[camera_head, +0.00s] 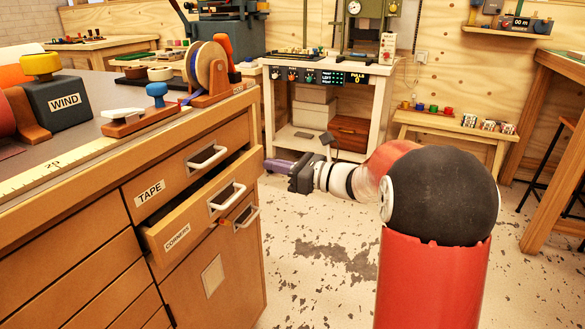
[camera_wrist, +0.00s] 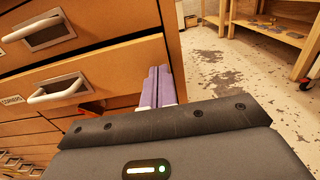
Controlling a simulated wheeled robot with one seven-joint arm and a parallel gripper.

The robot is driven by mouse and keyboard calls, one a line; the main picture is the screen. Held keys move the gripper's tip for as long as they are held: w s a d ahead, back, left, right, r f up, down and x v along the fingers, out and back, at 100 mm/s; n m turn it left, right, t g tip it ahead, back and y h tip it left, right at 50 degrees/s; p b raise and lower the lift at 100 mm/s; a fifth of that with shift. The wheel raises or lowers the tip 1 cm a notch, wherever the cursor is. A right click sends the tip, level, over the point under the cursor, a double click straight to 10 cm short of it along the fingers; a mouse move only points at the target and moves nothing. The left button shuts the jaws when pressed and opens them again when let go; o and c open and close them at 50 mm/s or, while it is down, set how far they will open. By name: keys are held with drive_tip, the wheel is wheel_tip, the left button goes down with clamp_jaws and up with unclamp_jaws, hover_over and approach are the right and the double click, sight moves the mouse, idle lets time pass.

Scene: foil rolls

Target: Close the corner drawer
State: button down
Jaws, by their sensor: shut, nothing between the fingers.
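The corner drawer, labelled CORNERS (camera_head: 178,237), stands pulled out from the wooden cabinet below the TAPE drawer. Its front and silver handle (camera_head: 227,197) face the open floor. In the wrist view its handle (camera_wrist: 57,88) shows at the left. My gripper (camera_head: 276,166) is shut and empty, its purple fingers beside the right end of the drawer front. In the wrist view the paired fingertips (camera_wrist: 158,82) lie close to the drawer's right edge; I cannot tell whether they touch it.
The TAPE drawer (camera_head: 150,192) above looks shut. Another handle (camera_head: 246,216) sits below the open drawer. The bench top holds a WIND box (camera_head: 65,104) and a reel stand (camera_head: 209,72). A white-legged workbench (camera_head: 318,76) stands behind my gripper. The speckled floor (camera_head: 310,270) is clear.

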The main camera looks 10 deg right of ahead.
sight(261, 161)
drive_tip(key=shift+w+a, duration=0.2)
drive_tip(key=shift+a, duration=0.05)
drive_tip(key=x, duration=0.4)
drive_tip(key=shift+a+r, duration=0.1)
drive_tip(key=shift+r, duration=0.1)
idle(0.4)
